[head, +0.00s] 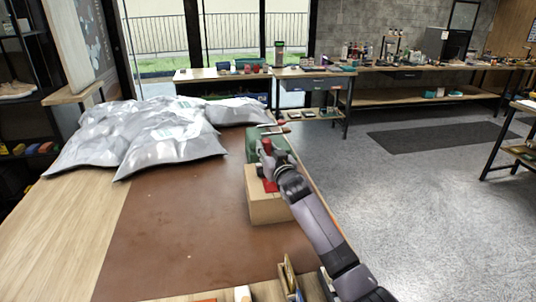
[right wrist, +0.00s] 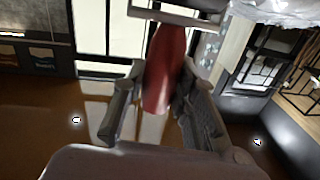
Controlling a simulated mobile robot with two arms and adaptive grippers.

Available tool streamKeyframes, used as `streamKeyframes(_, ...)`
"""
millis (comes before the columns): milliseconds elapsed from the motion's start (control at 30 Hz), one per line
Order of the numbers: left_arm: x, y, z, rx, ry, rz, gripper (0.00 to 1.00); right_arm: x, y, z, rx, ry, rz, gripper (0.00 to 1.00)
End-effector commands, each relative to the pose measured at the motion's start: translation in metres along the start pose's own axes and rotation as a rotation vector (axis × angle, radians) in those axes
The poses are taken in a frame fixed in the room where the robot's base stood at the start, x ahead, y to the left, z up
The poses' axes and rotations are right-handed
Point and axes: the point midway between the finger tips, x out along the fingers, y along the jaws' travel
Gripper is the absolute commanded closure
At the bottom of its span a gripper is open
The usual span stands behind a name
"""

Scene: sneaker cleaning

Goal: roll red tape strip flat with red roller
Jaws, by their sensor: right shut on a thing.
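A small cardboard box (head: 266,210) stands near the right edge of the brown mat (head: 180,235). My right gripper (head: 269,157) is over the box, shut on the red roller (head: 266,145). In the right wrist view, the roller's red handle (right wrist: 163,75) sits between the two fingers (right wrist: 150,115). I cannot tell whether the roller touches the tape. My left gripper is out of view.
Large silver bags (head: 150,135) lie at the table's far left. A green item (head: 252,145) is just behind the box. Several small items, partly cut off, stand at the near edge. The mat left of the box is clear.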

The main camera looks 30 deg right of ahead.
Motion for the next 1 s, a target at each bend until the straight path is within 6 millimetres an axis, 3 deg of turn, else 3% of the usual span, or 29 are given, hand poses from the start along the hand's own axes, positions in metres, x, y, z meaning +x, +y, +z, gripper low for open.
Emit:
streamKeyframes(700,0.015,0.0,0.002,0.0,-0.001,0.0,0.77,0.029,0.005,0.0,-0.001,-0.001,0.001,1.0)
streamKeyframes(1000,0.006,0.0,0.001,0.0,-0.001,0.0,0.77,0.021,0.003,0.0,0.001,-0.003,0.0,1.0)
